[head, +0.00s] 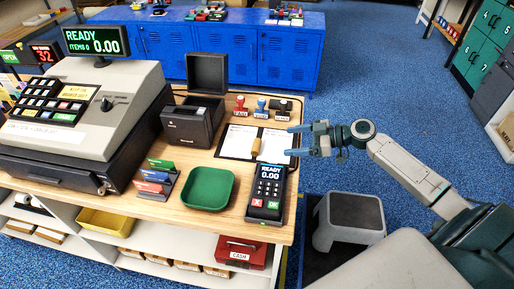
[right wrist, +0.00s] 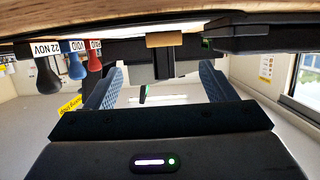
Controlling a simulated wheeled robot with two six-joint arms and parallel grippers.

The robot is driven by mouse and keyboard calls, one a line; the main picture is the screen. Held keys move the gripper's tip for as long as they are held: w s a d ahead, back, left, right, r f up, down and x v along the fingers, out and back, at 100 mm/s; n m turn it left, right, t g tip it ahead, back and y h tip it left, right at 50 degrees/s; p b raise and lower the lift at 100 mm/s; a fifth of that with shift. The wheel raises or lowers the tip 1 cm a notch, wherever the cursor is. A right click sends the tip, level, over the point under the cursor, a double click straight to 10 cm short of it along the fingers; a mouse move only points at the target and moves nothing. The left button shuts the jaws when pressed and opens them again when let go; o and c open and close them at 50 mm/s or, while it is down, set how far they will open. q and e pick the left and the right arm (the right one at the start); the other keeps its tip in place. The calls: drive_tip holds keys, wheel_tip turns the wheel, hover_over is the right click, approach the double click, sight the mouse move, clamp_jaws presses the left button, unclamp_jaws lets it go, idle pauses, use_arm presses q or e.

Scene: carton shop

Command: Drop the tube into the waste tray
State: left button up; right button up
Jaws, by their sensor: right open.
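In the right wrist view, the tube (right wrist: 164,39) appears lying across the gap ahead of the fingers, against the counter surface at the top. My right gripper (head: 298,140) is open and empty, to the right of the tube at the counter's right edge, with its fingers pointing left. Both blue fingers (right wrist: 161,67) show apart in the right wrist view. A green tray (head: 208,188), probably the waste tray, sits empty on the counter front. My left gripper is not in view.
A card terminal (head: 266,194) stands between the green tray and the counter's right edge. Stamps (head: 262,106) stand behind the tube. A receipt printer (head: 190,122), card rack (head: 157,180) and cash register (head: 80,105) fill the left. A grey step stool (head: 349,220) is on the floor.

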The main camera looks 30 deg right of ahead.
sight(259, 145)
drive_tip(key=shift+w+a, duration=0.25)
drive_tip(key=shift+w, duration=0.05)
drive_tip(key=p+x, duration=0.2)
drive_tip(key=x, duration=0.1)
drive_tip(key=shift+w+a, duration=0.1)
drive_tip(key=shift+a, duration=0.35)
drive_tip(key=shift+w+a+f, duration=0.25)
drive_tip(key=p+x, duration=0.3)
drive_tip(key=x, duration=0.1)
drive_tip(key=shift+s+a+r+p, duration=0.15)
drive_tip(key=shift+s+a+p, duration=0.1)
drive_tip(key=shift+p, duration=0.1)
drive_tip(key=shift+w+a+f, duration=0.35)
drive_tip(key=shift+a+f, duration=0.05)
drive_tip(key=c, duration=1)
drive_tip(key=shift+c, duration=0.6)
